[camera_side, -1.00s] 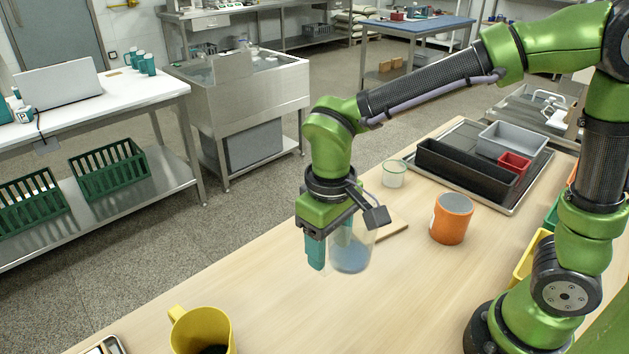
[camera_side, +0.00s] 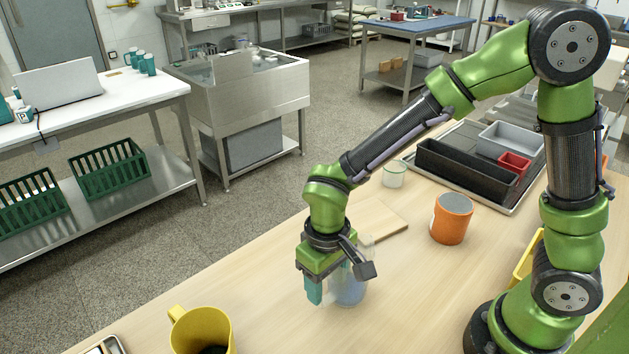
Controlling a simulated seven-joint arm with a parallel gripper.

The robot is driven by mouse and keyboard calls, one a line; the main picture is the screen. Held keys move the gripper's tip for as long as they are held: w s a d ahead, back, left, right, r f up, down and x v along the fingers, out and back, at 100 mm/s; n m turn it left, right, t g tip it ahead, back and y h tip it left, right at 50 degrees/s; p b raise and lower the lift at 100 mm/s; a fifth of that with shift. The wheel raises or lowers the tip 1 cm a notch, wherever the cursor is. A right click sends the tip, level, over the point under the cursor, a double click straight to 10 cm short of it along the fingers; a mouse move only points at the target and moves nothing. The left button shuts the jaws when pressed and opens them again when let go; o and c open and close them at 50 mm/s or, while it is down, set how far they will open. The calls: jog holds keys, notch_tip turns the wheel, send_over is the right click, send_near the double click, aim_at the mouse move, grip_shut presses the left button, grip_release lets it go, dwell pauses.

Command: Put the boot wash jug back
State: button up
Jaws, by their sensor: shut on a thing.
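A clear jug (camera_side: 351,290) with blue contents is in my gripper (camera_side: 328,284), low over the front middle of the wooden table (camera_side: 420,290). My gripper points down and is shut on the jug's left side. One teal finger shows at the jug's left; the other finger is mostly hidden. The jug looks upright. I cannot tell whether its base touches the table. No label can be read on it, so I cannot tell for sure that it is the boot wash jug.
A yellow jug (camera_side: 201,330) with dark contents stands front left. An orange container (camera_side: 451,218) stands right of a bare wooden board (camera_side: 377,221). A small clear cup (camera_side: 394,174) and a tray (camera_side: 519,200) with a black bin (camera_side: 465,171) stand behind. Table around the held jug is clear.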

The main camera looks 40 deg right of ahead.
jog(key=o, duration=1.4)
jog(key=shift+f, duration=0.1)
jog(key=shift+c, duration=0.2)
notch_tip(320, 180, up, 12)
jog(key=shift+a, duration=0.1)
jog(key=s+d+r+m+t+y, duration=0.1)
jog(key=s+d+r+m+t, duration=0.1)
jog(key=d, duration=0.5)
jog(key=s+d+r+m+t+y, duration=0.1)
jog(key=s+d+r+m+t, duration=0.1)
jog(key=s+d+r+t, duration=0.2)
jog(key=shift+d+r+t, duration=0.2)
jog(key=shift+d+t, duration=0.4)
jog(key=shift+d, duration=0.75)
